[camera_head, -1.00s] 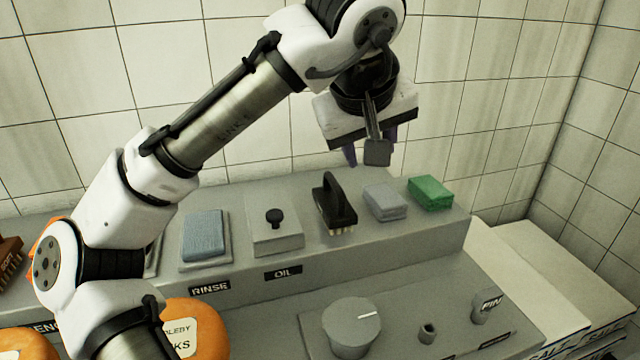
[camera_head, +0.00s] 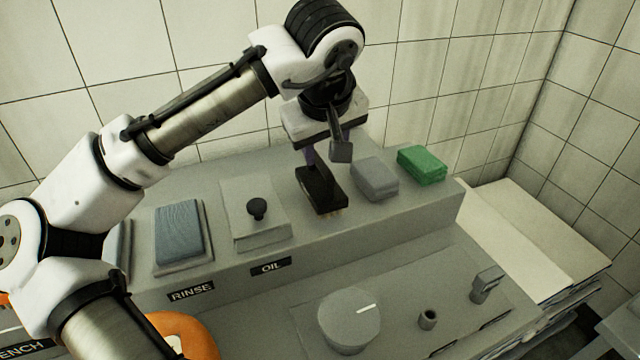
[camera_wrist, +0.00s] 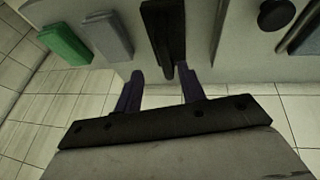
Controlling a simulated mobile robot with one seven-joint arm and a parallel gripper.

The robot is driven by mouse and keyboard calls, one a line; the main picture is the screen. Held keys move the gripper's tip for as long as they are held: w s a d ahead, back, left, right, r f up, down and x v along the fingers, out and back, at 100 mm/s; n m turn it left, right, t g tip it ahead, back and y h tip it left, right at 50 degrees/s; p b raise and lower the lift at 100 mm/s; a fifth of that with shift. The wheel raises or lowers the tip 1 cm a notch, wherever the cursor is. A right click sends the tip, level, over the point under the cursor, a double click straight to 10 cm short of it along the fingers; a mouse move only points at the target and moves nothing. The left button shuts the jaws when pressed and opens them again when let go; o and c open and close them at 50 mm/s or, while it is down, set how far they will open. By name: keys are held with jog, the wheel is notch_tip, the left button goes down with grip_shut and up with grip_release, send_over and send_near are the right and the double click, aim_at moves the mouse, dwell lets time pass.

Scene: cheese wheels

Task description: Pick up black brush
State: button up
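The black brush (camera_head: 322,191) stands on the grey ledge between the lidded oil box and a grey sponge. Its body and pale bristles show in the head view, while its handle is mostly hidden behind my gripper. My gripper (camera_head: 326,153) is just above and behind the brush. In the wrist view the brush (camera_wrist: 163,28) lies beyond the fingertips of my gripper (camera_wrist: 161,76). The two dark purple fingers are apart with nothing between them. The right fingertip appears close to the brush's near end; I cannot tell if they touch.
A grey sponge (camera_head: 374,178) and a green sponge (camera_head: 421,164) sit right of the brush. The grey box with a black knob (camera_head: 257,208) and a blue cloth (camera_head: 179,234) are left. A tiled wall (camera_head: 440,60) rises behind the ledge. A large dial (camera_head: 349,319) is on the lower panel.

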aim_at(322, 164)
jog(key=x, duration=0.1)
jog(key=p+x, duration=0.1)
jog(key=x, duration=0.2)
jog(key=shift+s+a+f, duration=0.15)
jog(key=shift+a+f, duration=0.2)
jog(key=shift+f, duration=0.1)
jog(key=shift+w+f, duration=0.2)
jog(key=shift+f, duration=0.3)
grip_shut()
